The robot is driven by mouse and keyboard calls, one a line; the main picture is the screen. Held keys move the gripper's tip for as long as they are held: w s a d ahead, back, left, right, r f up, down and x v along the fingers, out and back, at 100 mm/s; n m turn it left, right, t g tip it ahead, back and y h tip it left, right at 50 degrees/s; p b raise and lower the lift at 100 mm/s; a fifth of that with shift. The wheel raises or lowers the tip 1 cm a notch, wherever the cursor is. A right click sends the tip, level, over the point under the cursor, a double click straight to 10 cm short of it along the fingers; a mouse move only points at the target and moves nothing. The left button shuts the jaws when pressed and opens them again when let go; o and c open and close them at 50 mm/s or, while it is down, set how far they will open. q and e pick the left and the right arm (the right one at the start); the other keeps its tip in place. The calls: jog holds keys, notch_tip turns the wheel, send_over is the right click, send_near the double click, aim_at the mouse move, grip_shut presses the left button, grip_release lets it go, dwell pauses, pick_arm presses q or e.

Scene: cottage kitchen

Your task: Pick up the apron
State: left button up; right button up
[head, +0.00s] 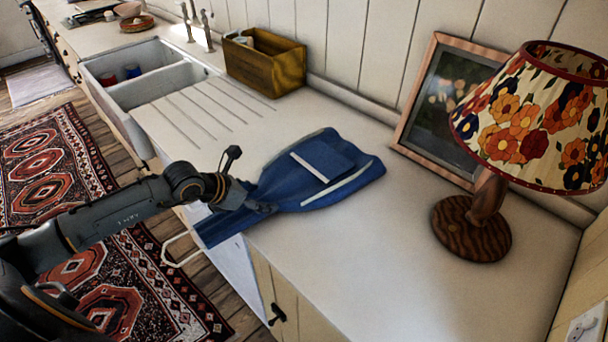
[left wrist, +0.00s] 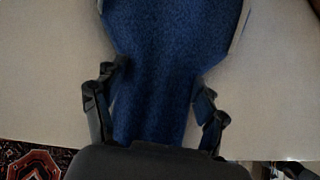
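The blue apron (head: 325,172) lies on the pale counter. It has a pocket with a white band and a white stripe along one side. Its narrow end hangs over the counter's front edge, partly hidden behind my left arm. My left gripper (head: 258,201) is at this narrow part, low at the front edge. In the left wrist view the apron (left wrist: 172,40) runs between the two spread fingers of the left gripper (left wrist: 163,80). The fingers stand apart, one at each side of the cloth; whether they touch it I cannot tell. My right gripper is not in view.
A lamp (head: 475,228) with a floral shade and a framed picture (head: 408,135) stand right of the apron. A wooden box (head: 262,72) stands behind, and a white sink (head: 150,85) lies at the left. The front right counter (head: 400,275) is clear.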

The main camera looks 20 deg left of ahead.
pick_arm(q)
jog(key=shift+c, duration=1.1)
